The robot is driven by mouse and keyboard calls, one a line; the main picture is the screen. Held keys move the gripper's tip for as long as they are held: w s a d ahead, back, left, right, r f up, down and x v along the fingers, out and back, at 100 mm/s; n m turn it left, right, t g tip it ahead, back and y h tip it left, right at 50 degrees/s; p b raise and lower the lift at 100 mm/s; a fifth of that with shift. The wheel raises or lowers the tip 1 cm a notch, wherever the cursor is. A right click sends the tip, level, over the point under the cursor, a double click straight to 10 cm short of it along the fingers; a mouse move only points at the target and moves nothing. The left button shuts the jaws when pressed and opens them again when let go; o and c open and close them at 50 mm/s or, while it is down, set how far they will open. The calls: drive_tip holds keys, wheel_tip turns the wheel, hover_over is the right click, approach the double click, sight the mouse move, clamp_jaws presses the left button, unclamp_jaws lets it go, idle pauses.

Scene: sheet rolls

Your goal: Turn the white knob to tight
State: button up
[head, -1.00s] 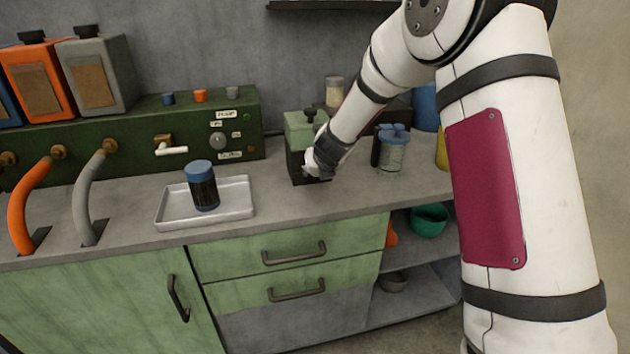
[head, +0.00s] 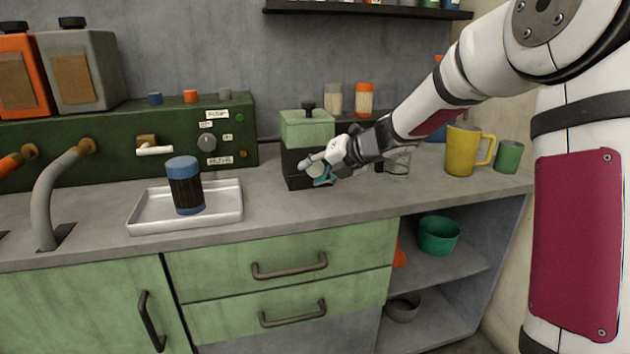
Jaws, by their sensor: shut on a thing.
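A small machine with a pale green top, black body and black top knob (head: 308,130) stands on the counter. My gripper (head: 320,174) is at the lower right of its front, shut on a small whitish round part, which I take for the white knob (head: 315,170). The fingers cover much of the knob, so its pointer and any tight mark are hidden. A grey dial (head: 207,142) with small white labels sits on the green panel (head: 100,140), apart from my gripper.
A metal tray (head: 146,216) holding a blue-capped dark jar (head: 186,190) is to the left. A clear jar (head: 397,165), yellow mug (head: 462,150) and green cup (head: 508,156) stand to the right. The counter front between tray and machine is clear.

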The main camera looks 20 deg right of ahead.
drive_tip(key=m+y+b, duration=0.1)
drive_tip(key=y, duration=0.1)
drive_tip(key=m+t+y+b, duration=0.1)
drive_tip(key=shift+a+f+m+y, duration=0.1)
drive_tip(key=shift+f+m+y, duration=0.05)
drive_tip(key=shift+m+y, duration=0.25)
drive_tip(key=shift+m+t+y+b, duration=0.6)
drive_tip(key=shift+m+y+b, duration=0.1)
drive_tip(key=shift+m+y, duration=0.15)
drive_tip(key=shift+a, duration=0.1)
drive_tip(key=o, duration=1.1)
drive_tip(key=shift+o, duration=0.2)
drive_tip(key=shift+s+d+r, duration=0.2)
drive_tip(key=shift+s+d, duration=0.05)
drive_tip(key=shift+d, duration=0.15)
drive_tip(key=v, duration=1.1)
drive_tip(key=shift+s+f, duration=0.1)
drive_tip(key=shift+f, duration=0.1)
